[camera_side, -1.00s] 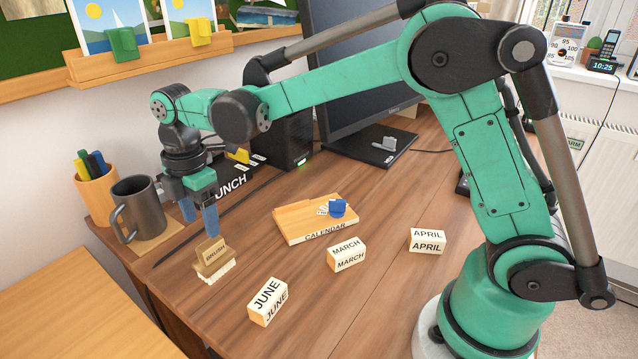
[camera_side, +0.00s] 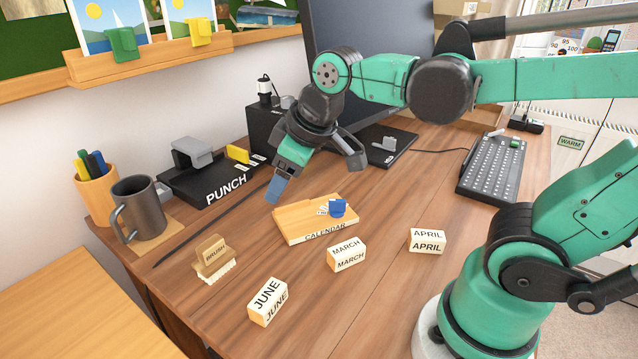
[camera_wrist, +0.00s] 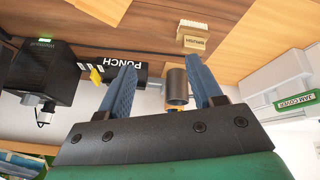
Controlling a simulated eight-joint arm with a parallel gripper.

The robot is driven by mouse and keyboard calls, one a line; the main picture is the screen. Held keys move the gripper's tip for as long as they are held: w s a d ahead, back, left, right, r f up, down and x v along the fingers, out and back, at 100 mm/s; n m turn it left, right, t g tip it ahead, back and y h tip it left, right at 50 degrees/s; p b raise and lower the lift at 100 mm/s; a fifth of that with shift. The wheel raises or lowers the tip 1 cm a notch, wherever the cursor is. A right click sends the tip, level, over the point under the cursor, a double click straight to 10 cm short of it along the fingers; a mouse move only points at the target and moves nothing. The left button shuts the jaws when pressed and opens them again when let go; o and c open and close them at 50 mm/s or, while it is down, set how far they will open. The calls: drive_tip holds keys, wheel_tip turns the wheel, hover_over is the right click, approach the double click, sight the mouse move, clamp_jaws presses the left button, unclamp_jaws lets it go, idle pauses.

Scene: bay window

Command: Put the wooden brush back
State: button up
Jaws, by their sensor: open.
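The wooden brush (camera_side: 213,257) stands near the front left of the desk, bristles down, with "BRUSH" on its block. It also shows at the top of the wrist view (camera_wrist: 194,38). My gripper (camera_side: 275,190) is open and empty, in the air above the desk beside the calendar base, to the right of and farther back than the brush. In the wrist view its two blue fingers (camera_wrist: 163,88) are spread with nothing held between them. No place marked for the brush can be made out.
The wooden calendar base (camera_side: 300,228) holds a blue piece. Blocks marked JUNE (camera_side: 267,301), MARCH (camera_side: 346,254) and APRIL (camera_side: 427,241) lie in front. The monitor (camera_side: 345,65) is behind.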

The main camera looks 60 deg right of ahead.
drive_tip(key=s+m, duration=0.1)
drive_tip(key=s+d+f+m+t, duration=0.1)
drive_tip(key=f+m, duration=0.1)
drive_tip(key=m, duration=0.1)
drive_tip(key=shift+s+d+f+t, duration=0.2)
drive_tip(key=shift+s+d+t, duration=0.1)
drive_tip(key=shift+s, duration=0.1)
